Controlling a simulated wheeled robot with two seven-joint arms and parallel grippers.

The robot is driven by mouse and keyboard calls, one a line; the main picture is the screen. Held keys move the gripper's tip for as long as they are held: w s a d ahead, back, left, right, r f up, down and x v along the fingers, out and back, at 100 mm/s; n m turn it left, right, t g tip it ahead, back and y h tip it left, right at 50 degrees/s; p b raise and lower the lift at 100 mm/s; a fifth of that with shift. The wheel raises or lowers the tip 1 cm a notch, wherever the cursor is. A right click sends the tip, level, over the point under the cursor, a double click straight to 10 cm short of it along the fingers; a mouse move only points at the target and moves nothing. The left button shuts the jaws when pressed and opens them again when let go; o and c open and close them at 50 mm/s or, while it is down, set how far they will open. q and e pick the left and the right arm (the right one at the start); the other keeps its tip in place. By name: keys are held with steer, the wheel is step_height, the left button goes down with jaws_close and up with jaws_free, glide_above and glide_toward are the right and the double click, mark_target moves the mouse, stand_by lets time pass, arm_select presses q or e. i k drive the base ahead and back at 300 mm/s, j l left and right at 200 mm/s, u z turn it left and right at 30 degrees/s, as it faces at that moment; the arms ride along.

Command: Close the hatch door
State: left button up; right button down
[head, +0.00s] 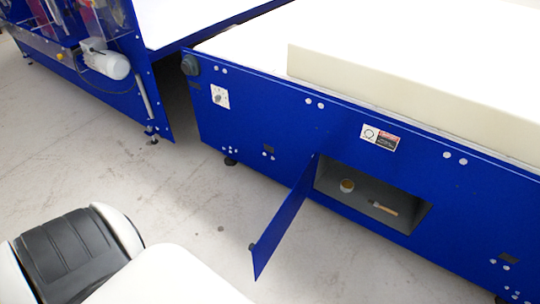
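The blue hatch door (285,222) stands wide open on the side of the blue machine (260,140). It is hinged at the left edge of the opening and swings out toward me, with a small dark knob (251,247) near its free edge. The opening (350,203) is uncovered and shows a grey compartment. Inside lie a small round yellowish container (347,186) and a brush-like tool with a light handle (385,209). Neither of my grippers shows in the head view.
A thick cream foam block (400,95) lies on top of the machine. A second blue machine (90,75) with a grey motor (106,64) stands at the upper left, with a gap between the two. The concrete floor (185,200) left of the door is clear.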

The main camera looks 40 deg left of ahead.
mark_target(262, 252)
steer(key=j, duration=0.55)
steer(key=k+j+z, duration=0.15)
steer(key=j, duration=0.9)
steer(key=k+j+z, duration=0.15)
steer(key=j, duration=0.4)
steer(key=k+j, duration=0.1)
steer(key=j, duration=0.4)
steer(key=k, duration=0.15)
steer(key=j+z, duration=0.05)
